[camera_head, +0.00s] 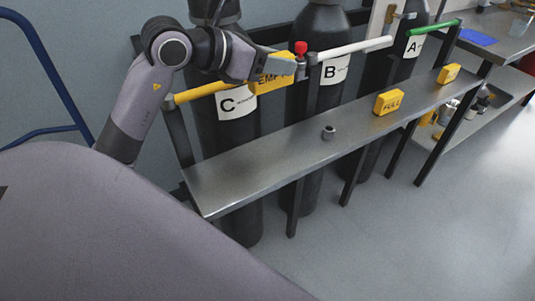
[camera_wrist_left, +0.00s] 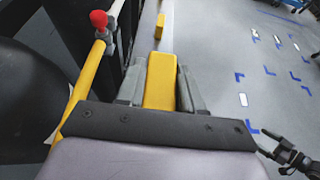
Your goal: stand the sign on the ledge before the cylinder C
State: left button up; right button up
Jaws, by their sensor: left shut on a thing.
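My left gripper (camera_head: 268,68) is shut on a yellow sign (camera_head: 272,77) whose visible letters read "EMP"; the rest is covered by the fingers. It holds the sign in the air above the ledge (camera_head: 235,181), between cylinders C and B. In the left wrist view the sign (camera_wrist_left: 160,82) sits between both fingers. Cylinder C (camera_head: 228,135) is black with a white C label and stands behind the left part of the ledge. A dark gripper, apparently my right one (camera_wrist_left: 285,152), shows small at the lower right of the left wrist view; its jaw state is unclear.
A small grey metal part (camera_head: 328,132) stands on the ledge. A "FULL" sign (camera_head: 388,102) and another yellow sign (camera_head: 448,74) stand farther right. A yellow bar (camera_head: 200,92) crosses before cylinder C, near a red knob (camera_head: 301,48). The ledge's left end is clear.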

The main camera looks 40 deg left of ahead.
pick_arm(q)
jog(key=shift+f+b, duration=1.55)
jog(key=shift+f, duration=8.25)
jog(key=shift+f, duration=0.1)
jog(key=o, duration=1)
jog(key=shift+o, duration=0.2)
jog(key=shift+s+r, duration=0.1)
jog(key=shift+r, duration=0.1)
jog(key=v, duration=1.1)
jog(key=shift+s+a+r, duration=0.15)
jog(key=shift+s+a, duration=0.05)
jog(key=shift+s, duration=0.05)
